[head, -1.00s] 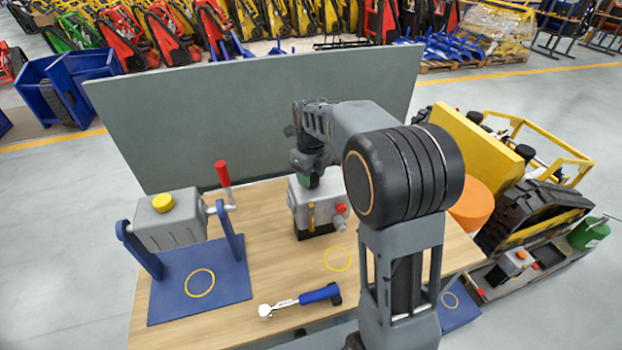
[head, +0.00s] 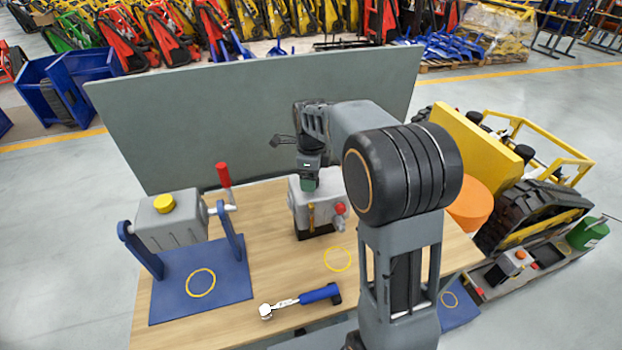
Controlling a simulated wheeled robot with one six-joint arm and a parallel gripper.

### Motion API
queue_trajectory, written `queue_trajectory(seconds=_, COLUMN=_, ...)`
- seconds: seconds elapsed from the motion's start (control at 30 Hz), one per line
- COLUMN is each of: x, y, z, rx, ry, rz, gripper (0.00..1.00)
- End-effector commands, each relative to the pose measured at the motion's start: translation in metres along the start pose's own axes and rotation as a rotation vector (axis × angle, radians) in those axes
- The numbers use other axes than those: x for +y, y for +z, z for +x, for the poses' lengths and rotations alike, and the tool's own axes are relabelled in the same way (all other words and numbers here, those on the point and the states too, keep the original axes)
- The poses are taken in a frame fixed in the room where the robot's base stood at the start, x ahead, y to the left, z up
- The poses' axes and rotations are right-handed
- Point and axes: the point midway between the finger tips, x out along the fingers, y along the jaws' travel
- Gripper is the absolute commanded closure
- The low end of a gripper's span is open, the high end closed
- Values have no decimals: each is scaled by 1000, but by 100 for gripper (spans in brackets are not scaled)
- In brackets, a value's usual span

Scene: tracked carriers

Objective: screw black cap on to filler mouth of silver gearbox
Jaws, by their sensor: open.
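A silver-grey box (head: 299,208), which looks like the gearbox, stands on a dark base near the back middle of the table. A red knob (head: 340,208) and a yellow upright part show on its front. My gripper (head: 309,184) points down right at its top, and the gripper body covers that spot. The jaws are open, but their tips are small and dark here. I cannot make out the black cap or the filler mouth; whether the cap is between the jaws or on the box is hidden.
A second grey box (head: 170,228) with a yellow cap (head: 163,203) and red-handled crank (head: 223,175) hangs in a blue stand (head: 168,300) at left. A blue-handled wrench (head: 318,294) lies in front. A grey panel (head: 240,115) stands behind. A tracked carrier (head: 530,210) is at right.

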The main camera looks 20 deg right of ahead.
Motion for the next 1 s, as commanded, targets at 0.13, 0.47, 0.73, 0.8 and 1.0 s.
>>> queue_trajectory(seconds=0.13, x=0, y=0, z=0, rx=0, ry=1, rz=-187, gripper=28)
queue_trajectory(seconds=0.47, x=0, y=0, z=0, rx=0, ry=2, rz=-440, gripper=28)
queue_trajectory(seconds=0.73, x=0, y=0, z=0, rx=0, ry=1, rz=-890, gripper=28)
queue_trajectory(seconds=0.8, x=0, y=0, z=0, rx=0, ry=1, rz=-983, gripper=28)
queue_trajectory(seconds=1.0, x=0, y=0, z=0, rx=0, ry=0, rz=-1132, gripper=28)
